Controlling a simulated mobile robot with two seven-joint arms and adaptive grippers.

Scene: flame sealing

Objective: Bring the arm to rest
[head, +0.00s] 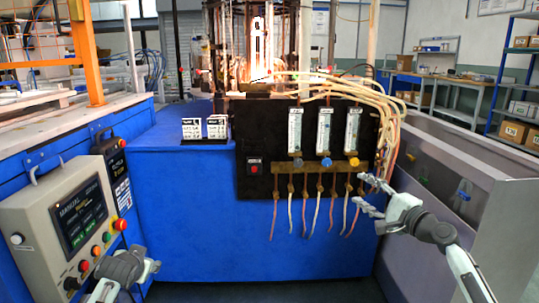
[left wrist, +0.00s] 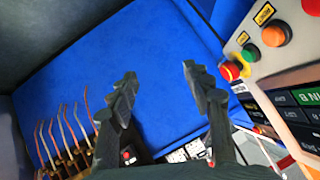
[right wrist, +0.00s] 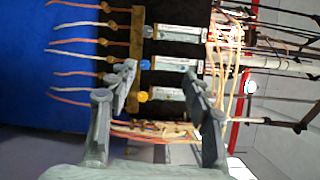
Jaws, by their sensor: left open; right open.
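My right gripper (head: 364,193) is open and empty in front of the right end of the black valve panel (head: 262,125). In the right wrist view its fingers (right wrist: 160,72) stand apart, with the flow meters behind them. The panel has three flow meters with a grey knob (head: 297,162), a blue knob (head: 327,162) and a yellow knob (head: 354,163). My left gripper (head: 148,265) is low at the left, close to the control box (head: 75,220). In the left wrist view its fingers (left wrist: 160,76) are open and empty over the blue housing (left wrist: 150,40).
A bright glowing tube (head: 257,40) stands behind the panel. Loose hoses (head: 340,90) run over the panel's right side and thin tubes hang below it. A grey trough (head: 470,180) lies at the right.

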